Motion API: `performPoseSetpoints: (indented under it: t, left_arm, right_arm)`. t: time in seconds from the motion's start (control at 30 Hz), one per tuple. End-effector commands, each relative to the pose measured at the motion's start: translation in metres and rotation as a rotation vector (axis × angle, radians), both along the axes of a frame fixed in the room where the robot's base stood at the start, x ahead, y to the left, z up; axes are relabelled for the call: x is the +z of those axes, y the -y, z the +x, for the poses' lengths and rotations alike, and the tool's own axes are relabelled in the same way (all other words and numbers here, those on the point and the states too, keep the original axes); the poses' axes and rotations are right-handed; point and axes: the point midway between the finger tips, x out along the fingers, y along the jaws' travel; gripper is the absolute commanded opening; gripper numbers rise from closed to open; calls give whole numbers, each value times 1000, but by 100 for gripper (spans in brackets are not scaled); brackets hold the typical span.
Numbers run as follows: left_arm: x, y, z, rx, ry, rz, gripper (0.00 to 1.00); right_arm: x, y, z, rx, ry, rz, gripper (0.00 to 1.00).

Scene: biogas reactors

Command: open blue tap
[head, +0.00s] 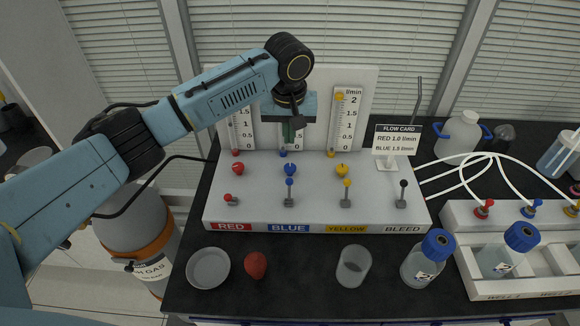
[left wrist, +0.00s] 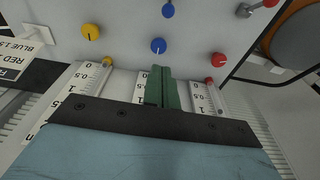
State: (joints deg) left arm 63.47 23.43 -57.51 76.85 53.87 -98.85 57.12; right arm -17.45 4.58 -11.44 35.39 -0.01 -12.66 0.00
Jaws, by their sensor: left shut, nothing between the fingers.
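The blue lever tap (head: 289,190) stands on the white panel above the BLUE label (head: 289,228). Its blue tip points toward the flow tubes. Behind it is a round blue knob (head: 290,169). The wrist view shows the blue knob (left wrist: 158,45) and the blue lever tip (left wrist: 168,11) at the top. My left gripper (head: 291,138) is in front of the middle flow tube, above and behind the blue knob, apart from it. Its green fingers (left wrist: 160,88) are shut and empty. They hide most of the middle flow scale. My right gripper is not in view.
A red lever (head: 231,199) and a yellow lever (head: 346,190) flank the blue one. The black bleed lever (head: 402,192) is further right. A flow card (head: 396,140) stands at the panel's right end. A dish (head: 208,268), red object (head: 255,265) and beaker (head: 353,266) stand in front.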

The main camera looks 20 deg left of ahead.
Motion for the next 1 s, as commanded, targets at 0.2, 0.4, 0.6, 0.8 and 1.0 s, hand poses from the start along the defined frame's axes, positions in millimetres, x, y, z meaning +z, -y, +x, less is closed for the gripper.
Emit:
performPoseSetpoints:
  t: [0.2, 0.4, 0.6, 0.8, 1.0]
  left_arm:
    - [-9, 0, 1, -1, -1, 0, 0]
    - [-44, -1, 5, -1, -3, 1, 0]
    - [-88, -2, 11, -1, -2, 1, 0]
    - [-95, 1, -1, -6, 3, 0, 0]
    - [-92, 5, -18, -5, 2, -1, 0]
  right_arm:
    - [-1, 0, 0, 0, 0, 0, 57]
    - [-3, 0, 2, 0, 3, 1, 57]
    - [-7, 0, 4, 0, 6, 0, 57]
    - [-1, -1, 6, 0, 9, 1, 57]
    - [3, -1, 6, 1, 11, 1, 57]
